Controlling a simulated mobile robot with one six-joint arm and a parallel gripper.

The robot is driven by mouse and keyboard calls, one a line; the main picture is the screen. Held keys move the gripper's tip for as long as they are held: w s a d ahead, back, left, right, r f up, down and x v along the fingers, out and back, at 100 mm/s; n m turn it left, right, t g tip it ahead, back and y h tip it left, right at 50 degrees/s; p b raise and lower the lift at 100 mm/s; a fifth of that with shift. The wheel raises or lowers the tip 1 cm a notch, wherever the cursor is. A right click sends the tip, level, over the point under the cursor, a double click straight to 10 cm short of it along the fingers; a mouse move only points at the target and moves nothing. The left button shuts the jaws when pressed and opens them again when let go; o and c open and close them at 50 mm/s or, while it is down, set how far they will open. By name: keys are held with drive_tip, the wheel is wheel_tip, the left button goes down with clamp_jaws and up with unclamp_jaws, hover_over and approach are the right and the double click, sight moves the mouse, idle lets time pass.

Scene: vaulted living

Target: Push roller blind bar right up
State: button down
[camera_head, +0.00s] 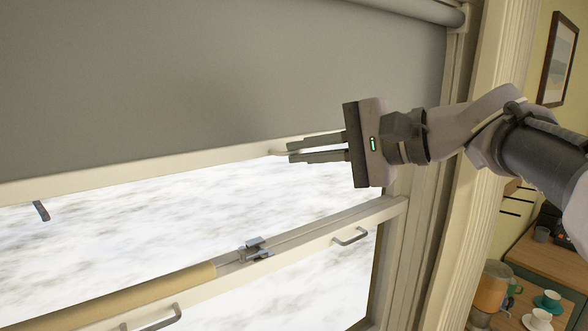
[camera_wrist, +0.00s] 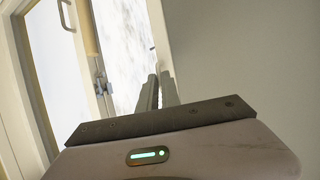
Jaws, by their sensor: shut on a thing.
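The grey roller blind (camera_head: 200,80) hangs over the upper part of the window, with its cream bar (camera_head: 120,174) along the lower edge. The bar slopes slightly in the picture and stands well above the lower sash. My gripper (camera_head: 289,153) comes in from the right and is shut on the bar near its right part. In the wrist view my gripper (camera_wrist: 159,80) has its fingers close together at the bar (camera_wrist: 160,38), with the blind (camera_wrist: 235,60) to the right. The fingers hide the exact contact.
The lower sash rail (camera_head: 320,233) carries a metal latch (camera_head: 256,248) and pull handles (camera_head: 350,237). A small dark hook (camera_head: 41,211) hangs below the bar at left. The window frame (camera_head: 455,170) stands close to my arm. Cups (camera_head: 547,300) and a canister (camera_head: 492,288) sit at lower right.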

drive_tip(key=shift+r+p, duration=0.6)
drive_tip(key=shift+r, duration=0.95)
drive_tip(key=c, duration=1.6)
unclamp_jaws()
drive_tip(key=shift+o, duration=0.2)
drive_tip(key=b+v, duration=0.1)
drive_tip(key=v, duration=1.6)
drive_tip(key=shift+s+d, duration=0.15)
drive_tip(key=shift+d, duration=0.05)
